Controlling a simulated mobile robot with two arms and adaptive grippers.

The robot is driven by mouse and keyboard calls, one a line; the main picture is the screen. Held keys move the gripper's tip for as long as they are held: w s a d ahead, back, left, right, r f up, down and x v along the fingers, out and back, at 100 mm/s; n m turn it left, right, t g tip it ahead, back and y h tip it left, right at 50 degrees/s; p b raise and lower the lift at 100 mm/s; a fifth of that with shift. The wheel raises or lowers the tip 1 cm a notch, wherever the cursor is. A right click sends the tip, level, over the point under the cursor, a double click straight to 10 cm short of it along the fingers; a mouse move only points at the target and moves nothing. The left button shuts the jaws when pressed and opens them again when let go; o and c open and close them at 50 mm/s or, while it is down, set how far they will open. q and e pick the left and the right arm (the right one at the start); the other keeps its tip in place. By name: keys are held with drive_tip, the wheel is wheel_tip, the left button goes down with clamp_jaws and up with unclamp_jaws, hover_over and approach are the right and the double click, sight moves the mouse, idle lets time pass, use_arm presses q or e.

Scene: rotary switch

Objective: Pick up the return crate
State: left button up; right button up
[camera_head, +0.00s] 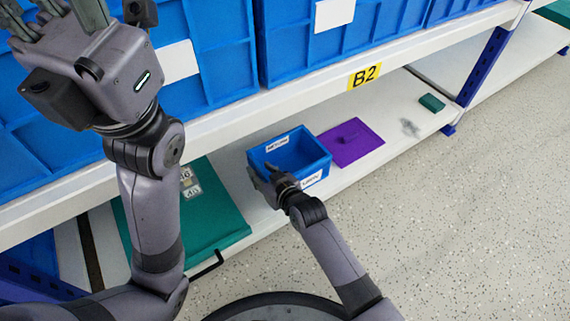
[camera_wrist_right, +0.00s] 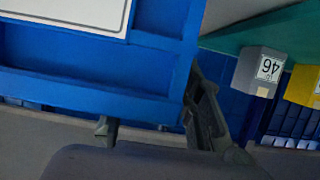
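The return crate (camera_head: 310,178) is a small blue open box with white labels, upright on the lower shelf; it looks empty. My right gripper (camera_head: 266,178) is at its near left corner. In the right wrist view the crate's blue wall (camera_wrist_right: 80,85) fills the upper left. There the right gripper's fingers (camera_wrist_right: 155,125) are spread apart, with the crate's edge between or just ahead of them; I cannot tell whether they touch it. My left gripper (camera_head: 62,12) is open and empty, high in front of the large blue bins.
The lower white shelf also bears a purple mat (camera_head: 351,142), a small green block (camera_head: 432,102) and a teal board (camera_head: 222,215) with numbered blocks. The upper shelf edge (camera_head: 220,122) and large blue bins (camera_head: 390,20) overhang behind. Speckled floor lies in front.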

drive_tip(key=shift+w+a+f, duration=0.15)
drive_tip(key=shift+w+a, duration=0.2)
drive_tip(key=shift+w, duration=0.1)
drive_tip(key=shift+c, duration=0.3)
clamp_jaws()
idle(0.5)
